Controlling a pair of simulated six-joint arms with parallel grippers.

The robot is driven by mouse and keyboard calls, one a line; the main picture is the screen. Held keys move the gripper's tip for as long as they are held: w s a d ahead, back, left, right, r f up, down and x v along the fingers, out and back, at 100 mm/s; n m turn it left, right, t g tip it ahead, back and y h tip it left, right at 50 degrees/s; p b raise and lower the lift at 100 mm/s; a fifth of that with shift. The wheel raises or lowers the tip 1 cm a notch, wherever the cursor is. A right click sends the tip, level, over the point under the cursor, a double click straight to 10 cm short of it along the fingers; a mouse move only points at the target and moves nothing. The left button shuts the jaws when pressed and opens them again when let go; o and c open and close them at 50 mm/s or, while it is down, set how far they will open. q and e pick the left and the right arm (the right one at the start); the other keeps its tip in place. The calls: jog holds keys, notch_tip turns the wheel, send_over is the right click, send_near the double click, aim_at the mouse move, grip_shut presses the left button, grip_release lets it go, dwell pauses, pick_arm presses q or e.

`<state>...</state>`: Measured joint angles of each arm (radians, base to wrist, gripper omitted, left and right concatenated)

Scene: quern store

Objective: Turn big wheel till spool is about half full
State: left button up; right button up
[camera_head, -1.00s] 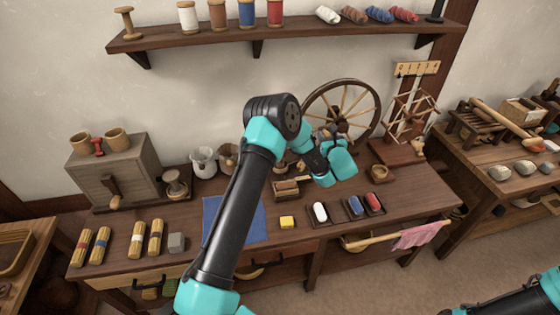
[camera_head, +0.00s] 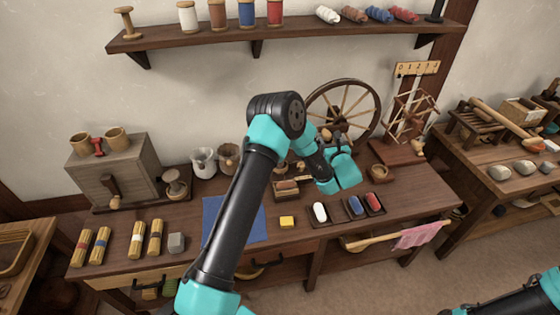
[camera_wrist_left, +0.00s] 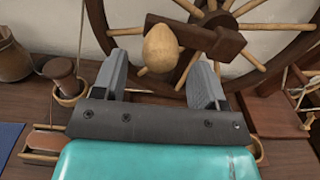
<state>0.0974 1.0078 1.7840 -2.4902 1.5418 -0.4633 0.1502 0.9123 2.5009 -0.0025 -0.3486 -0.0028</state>
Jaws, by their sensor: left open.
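The big wheel (camera_head: 343,82) stands upright at the back of the bench, with a dark rim and pale spokes. In the left wrist view its dark crank arm (camera_wrist_left: 215,42) crosses in front of the spokes and carries a pale egg-shaped wooden knob (camera_wrist_left: 160,48). My left gripper (camera_head: 332,143) is at the wheel's lower front. Its open fingers (camera_wrist_left: 160,70) stand on either side of the knob, with gaps visible. A brown spool (camera_wrist_left: 60,72) sits left of the fingers in the wrist view; how full it is cannot be told. My right gripper is out of view.
A wooden skein winder (camera_head: 410,115) stands right of the wheel. A small wooden bowl (camera_head: 380,172) and a dark tray (camera_head: 333,219) of coloured pieces lie nearby. A blue cloth (camera_head: 222,209) and a yellow block (camera_head: 286,221) lie to the left. A grey box (camera_head: 115,172) stands farther left.

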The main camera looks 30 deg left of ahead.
pick_arm(q)
jog(key=v, duration=0.3)
jog(key=shift+s+d, duration=0.2)
jog(key=shift+f, duration=0.1)
dwell(0.4)
